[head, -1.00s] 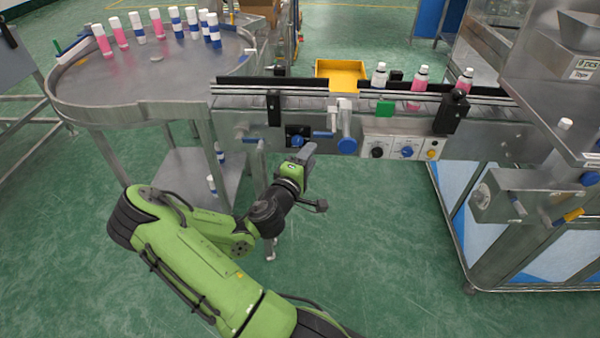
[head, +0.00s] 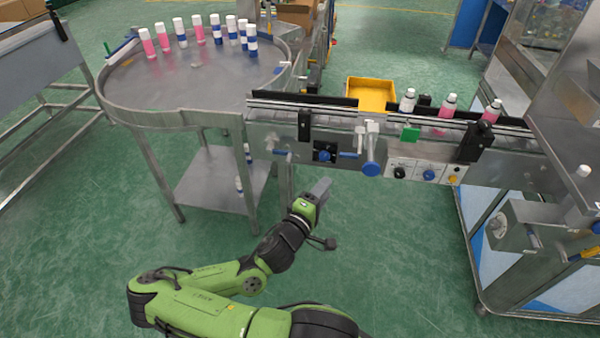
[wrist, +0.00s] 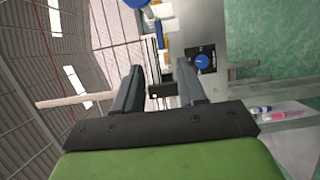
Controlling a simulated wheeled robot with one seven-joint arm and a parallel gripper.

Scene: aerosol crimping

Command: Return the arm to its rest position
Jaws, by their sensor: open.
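My gripper (head: 321,187) is at the end of my green arm, in front of and below the conveyor, over open floor in the head view. In the wrist view its two grey fingers (wrist: 160,85) stand apart with nothing held between them. The gripper does not appear to touch anything in the head view.
A steel conveyor (head: 300,108) with knobs runs just beyond the gripper, bearing several bottles. A round steel table (head: 150,116) with several bottles stands at the left. A yellow bin (head: 371,94) lies behind the conveyor. Green floor around the arm is clear.

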